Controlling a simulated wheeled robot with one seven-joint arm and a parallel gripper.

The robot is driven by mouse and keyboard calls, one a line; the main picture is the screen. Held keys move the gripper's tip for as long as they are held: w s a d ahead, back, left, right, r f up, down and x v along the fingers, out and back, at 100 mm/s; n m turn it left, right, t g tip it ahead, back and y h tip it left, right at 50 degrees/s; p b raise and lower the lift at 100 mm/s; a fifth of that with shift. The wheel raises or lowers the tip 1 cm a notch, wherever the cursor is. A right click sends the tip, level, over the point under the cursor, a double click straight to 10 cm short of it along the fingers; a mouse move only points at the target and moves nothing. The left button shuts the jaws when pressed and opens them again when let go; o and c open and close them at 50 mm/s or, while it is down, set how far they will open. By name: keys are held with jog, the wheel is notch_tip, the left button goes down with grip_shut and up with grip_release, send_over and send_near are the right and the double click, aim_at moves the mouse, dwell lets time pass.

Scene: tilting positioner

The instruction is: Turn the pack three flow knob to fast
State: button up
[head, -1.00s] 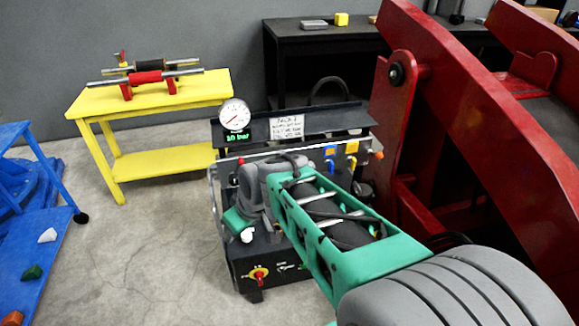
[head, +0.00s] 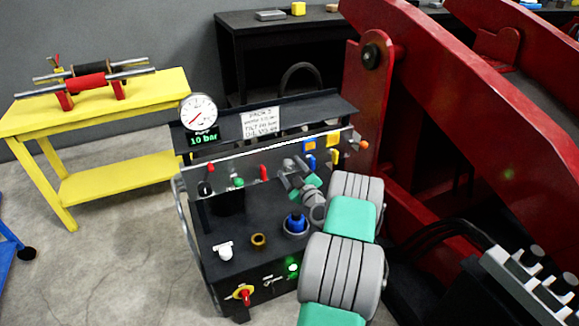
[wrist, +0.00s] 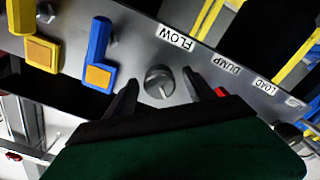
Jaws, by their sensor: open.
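The pack three flow knob (wrist: 160,82) is a small round grey knob on the grey panel, beside a white FLOW label (wrist: 177,38) in the wrist view. My gripper (wrist: 159,77) is open, with one dark finger on each side of the knob. I cannot tell whether either finger touches it. In the head view my gripper (head: 298,180) is at the panel (head: 228,172) of the black power pack, and I cannot make out the knob there. The sign (head: 262,122) above reads PACK 3.
A blue handle (wrist: 99,55) and a yellow handle (wrist: 40,43) stand left of the knob in the wrist view. DUMP (wrist: 229,68) and LOAD (wrist: 265,86) labels are to its right. The gauge display (head: 203,139) reads 10 bar. A red frame (head: 366,120) stands right of the pack.

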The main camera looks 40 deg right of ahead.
jog(key=shift+x, duration=0.85)
jog(key=shift+c, duration=0.3)
jog(key=c, duration=1.3)
jog(key=shift+m+b, duration=0.3)
jog(key=shift+b, duration=0.1)
